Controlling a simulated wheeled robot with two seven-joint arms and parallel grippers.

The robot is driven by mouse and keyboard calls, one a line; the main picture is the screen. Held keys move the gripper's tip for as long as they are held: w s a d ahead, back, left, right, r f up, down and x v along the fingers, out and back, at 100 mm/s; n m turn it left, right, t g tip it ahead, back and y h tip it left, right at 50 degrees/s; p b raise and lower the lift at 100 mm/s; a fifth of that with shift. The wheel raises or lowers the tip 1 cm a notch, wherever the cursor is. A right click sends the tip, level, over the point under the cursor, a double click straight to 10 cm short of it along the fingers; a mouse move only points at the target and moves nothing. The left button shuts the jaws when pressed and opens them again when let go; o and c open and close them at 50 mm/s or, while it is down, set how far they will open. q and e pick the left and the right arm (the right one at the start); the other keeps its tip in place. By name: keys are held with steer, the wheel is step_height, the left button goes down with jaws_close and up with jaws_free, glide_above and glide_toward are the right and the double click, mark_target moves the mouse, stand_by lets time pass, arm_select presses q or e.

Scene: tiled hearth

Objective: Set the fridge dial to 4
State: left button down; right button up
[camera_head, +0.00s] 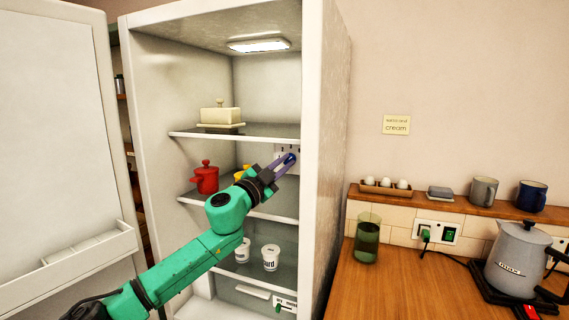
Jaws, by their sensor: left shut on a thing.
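The white fridge (326,150) stands open, with its door (55,140) swung out to the left. A small blue dial (290,158) is on a white panel with dark marks on the inner right wall, just under the upper shelf. My left arm reaches into the fridge from the lower left. My left gripper (284,161) is shut on the dial, its fingers on either side of it. The fingers hide part of the panel, and the marks are too small to read, so I cannot tell the setting. My right gripper is not in view.
The upper shelf (190,133) bears a butter dish (220,115). Below are a red pot (207,179), a yellow item partly behind my arm, and white tubs (271,257). Right of the fridge, a wooden counter holds a green glass (367,240) and a grey kettle (518,260).

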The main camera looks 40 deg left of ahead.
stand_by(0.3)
arm_select(q)
steer(key=c, duration=0.9)
jaws_free()
steer(key=shift+f, duration=0.1)
steer(key=v, duration=1.4)
steer(key=shift+s, duration=0.35)
steer(key=shift+w, duration=0.1)
